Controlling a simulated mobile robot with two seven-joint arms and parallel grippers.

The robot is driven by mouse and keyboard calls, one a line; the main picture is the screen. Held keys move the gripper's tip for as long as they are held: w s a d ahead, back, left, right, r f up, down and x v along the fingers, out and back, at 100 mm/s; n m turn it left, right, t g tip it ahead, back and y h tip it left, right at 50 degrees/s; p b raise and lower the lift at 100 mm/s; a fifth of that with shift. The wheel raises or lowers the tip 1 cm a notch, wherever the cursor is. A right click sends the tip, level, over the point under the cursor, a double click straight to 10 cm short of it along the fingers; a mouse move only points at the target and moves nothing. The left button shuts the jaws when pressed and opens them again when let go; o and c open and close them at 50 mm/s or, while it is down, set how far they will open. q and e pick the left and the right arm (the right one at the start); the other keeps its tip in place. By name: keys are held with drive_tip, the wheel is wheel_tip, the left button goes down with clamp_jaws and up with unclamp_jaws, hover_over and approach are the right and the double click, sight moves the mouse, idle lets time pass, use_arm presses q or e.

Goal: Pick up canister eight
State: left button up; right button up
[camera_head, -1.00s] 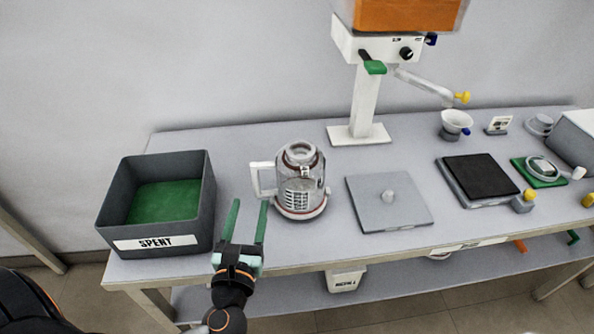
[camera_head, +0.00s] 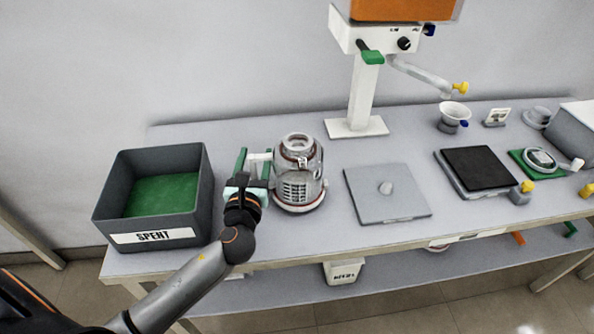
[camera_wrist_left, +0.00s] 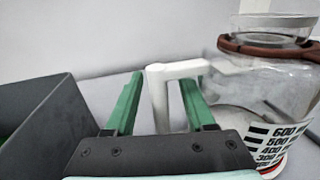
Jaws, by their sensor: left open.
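A clear glass canister (camera_head: 300,172) with a dark red-brown collar and a white base ring stands upright on the table. No number eight is readable on it; the wrist view shows the canister (camera_wrist_left: 285,95) with a volume scale. Its white handle (camera_wrist_left: 158,95) points left. My left gripper (camera_head: 257,155) is open at the handle. In the left wrist view, the green fingers of the gripper (camera_wrist_left: 162,78) lie on either side of the handle's upright bar, with gaps visible. My right gripper is not in view.
A dark bin marked SPENT (camera_head: 152,237) stands close left of my left gripper. A grey plate with a knob (camera_head: 388,210) lies right of the canister. A pump stand (camera_head: 362,100) rises behind. A black pad (camera_head: 480,168) lies further right.

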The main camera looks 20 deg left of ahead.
use_arm(q)
drive_tip(key=shift+c, duration=0.4)
clamp_jaws()
idle(0.4)
